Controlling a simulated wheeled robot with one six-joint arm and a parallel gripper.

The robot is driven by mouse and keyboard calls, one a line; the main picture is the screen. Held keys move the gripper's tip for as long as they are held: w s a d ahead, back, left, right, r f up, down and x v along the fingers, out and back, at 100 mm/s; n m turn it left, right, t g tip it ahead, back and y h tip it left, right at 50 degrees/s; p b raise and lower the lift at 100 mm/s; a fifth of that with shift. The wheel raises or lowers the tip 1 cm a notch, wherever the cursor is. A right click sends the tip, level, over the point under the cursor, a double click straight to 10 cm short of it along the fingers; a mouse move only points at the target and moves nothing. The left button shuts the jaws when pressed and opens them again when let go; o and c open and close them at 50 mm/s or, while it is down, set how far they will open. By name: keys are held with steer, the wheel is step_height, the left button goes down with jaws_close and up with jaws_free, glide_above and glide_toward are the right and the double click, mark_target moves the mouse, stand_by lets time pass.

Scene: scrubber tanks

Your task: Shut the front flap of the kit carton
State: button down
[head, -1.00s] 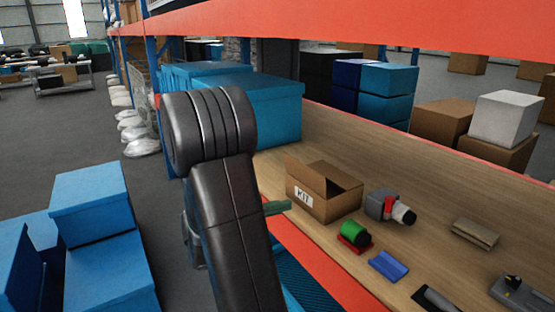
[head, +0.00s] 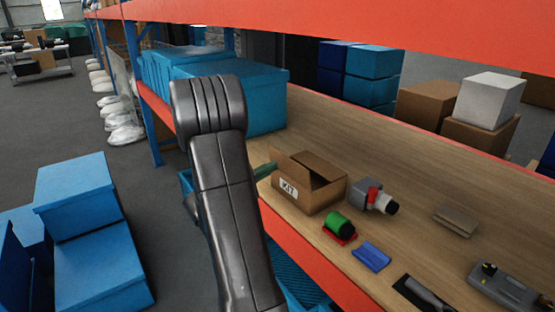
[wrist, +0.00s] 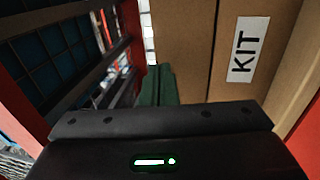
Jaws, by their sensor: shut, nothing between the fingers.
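The kit carton (head: 309,205) stands on the wooden shelf, its top open and its inside dark. A white KIT label is on its left-facing side, and a flap stands raised above that side (head: 292,170). My gripper's green fingertips (head: 265,171) show just left of the carton near its upper left corner; my arm hides the rest. In the wrist view the shut green fingers (wrist: 157,86) point along the carton's cardboard (wrist: 188,45), with the KIT label to their right. I cannot tell whether they touch it. Nothing is held.
A grey and red tool (head: 374,197), a green and red item (head: 340,227) and a blue block (head: 371,257) lie right of the carton. A flat tan piece (head: 456,221) lies farther right. Blue bins (head: 262,95) stand behind. An orange beam (head: 325,272) edges the shelf.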

mark_target(286, 158)
steer(key=shift+p+x, duration=0.55)
steer(key=shift+x, duration=1.2)
steer(key=shift+a, duration=0.1)
